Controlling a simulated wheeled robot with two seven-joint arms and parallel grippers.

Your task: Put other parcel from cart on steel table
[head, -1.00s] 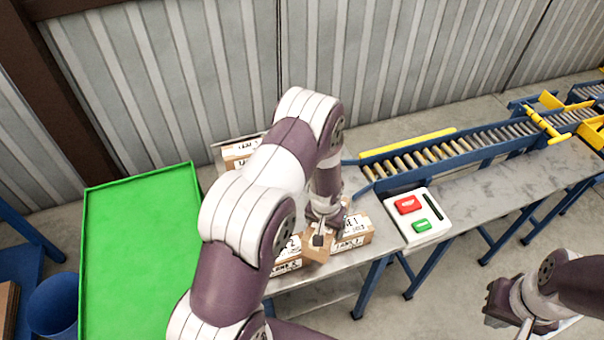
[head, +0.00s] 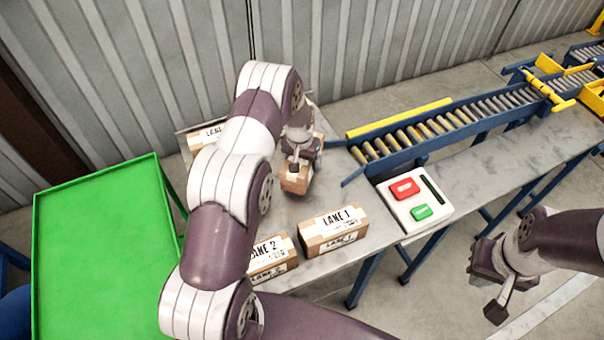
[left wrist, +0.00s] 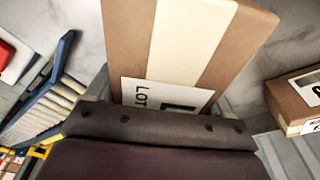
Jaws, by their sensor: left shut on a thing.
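My left gripper (head: 298,163) is shut on a small brown parcel (head: 296,181) and holds it over the grey steel table (head: 350,272). In the left wrist view the held parcel (left wrist: 165,45) shows a pale tape strip and a white label reading "LOT". I cannot tell whether it touches the table. A green surface with a raised rim (head: 95,240), perhaps the cart, stands at the left; its visible part is empty. My right gripper (head: 494,288) hangs at the lower right, clear of the table; its finger opening is unclear.
A "LANE 1" carton (head: 333,232) and a "LANE 2" carton (head: 270,255), partly behind my left arm, stand near the table's front edge. Another carton (head: 205,137) is at the back. A button panel (head: 413,200) and a roller conveyor (head: 440,130) lie to the right.

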